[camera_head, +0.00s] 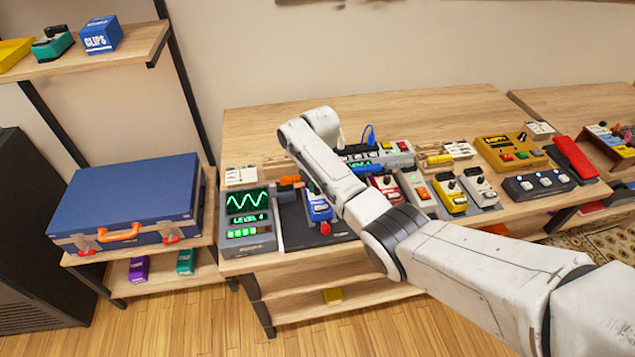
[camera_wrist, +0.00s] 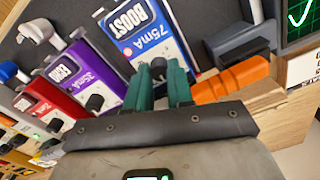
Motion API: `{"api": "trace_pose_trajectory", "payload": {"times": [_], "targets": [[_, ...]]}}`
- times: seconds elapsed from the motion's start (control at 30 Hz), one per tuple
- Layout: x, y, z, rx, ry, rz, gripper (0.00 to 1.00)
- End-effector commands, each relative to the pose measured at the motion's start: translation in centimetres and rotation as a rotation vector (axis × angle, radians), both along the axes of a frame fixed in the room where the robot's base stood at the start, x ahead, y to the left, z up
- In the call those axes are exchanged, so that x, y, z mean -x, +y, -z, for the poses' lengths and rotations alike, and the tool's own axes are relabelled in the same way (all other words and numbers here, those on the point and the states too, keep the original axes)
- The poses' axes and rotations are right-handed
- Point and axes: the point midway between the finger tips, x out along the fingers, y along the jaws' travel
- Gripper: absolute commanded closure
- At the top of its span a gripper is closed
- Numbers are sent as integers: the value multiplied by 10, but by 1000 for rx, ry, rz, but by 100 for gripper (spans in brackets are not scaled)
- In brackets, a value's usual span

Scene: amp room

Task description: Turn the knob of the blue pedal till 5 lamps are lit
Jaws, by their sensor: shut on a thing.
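The blue pedal (camera_wrist: 150,35), labelled BOOST 75mA, lies in the wrist view with its dark knob (camera_wrist: 158,66) between the two teal fingers of my gripper (camera_wrist: 160,85). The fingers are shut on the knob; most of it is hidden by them. In the head view the blue pedal (camera_head: 318,210) stands on the dark board, partly covered by my arm, and my fingertips are hidden there. Left of it a meter (camera_head: 248,213) shows a green wave, text that seems to read LEVEL 4, and a row with several green lamps lit.
An orange plug (camera_wrist: 230,80) sits close beside the fingers. Purple (camera_wrist: 75,75) and red (camera_wrist: 45,105) pedals stand on the other side. In the head view, yellow (camera_head: 450,193) and other pedals crowd the bench to the right. A blue case (camera_head: 130,195) lies on the left shelf.

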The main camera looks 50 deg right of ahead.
Motion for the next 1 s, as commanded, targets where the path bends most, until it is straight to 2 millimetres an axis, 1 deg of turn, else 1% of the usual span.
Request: {"api": "trace_pose_trajectory", "payload": {"times": [0.3,0.8,0.83,1.0], "targets": [[0,0,0,0,0,129,100],[0,0,0,0,-1,153,100],[0,0,0,0,-1,153,78],[0,0,0,0,0,153,61]]}}
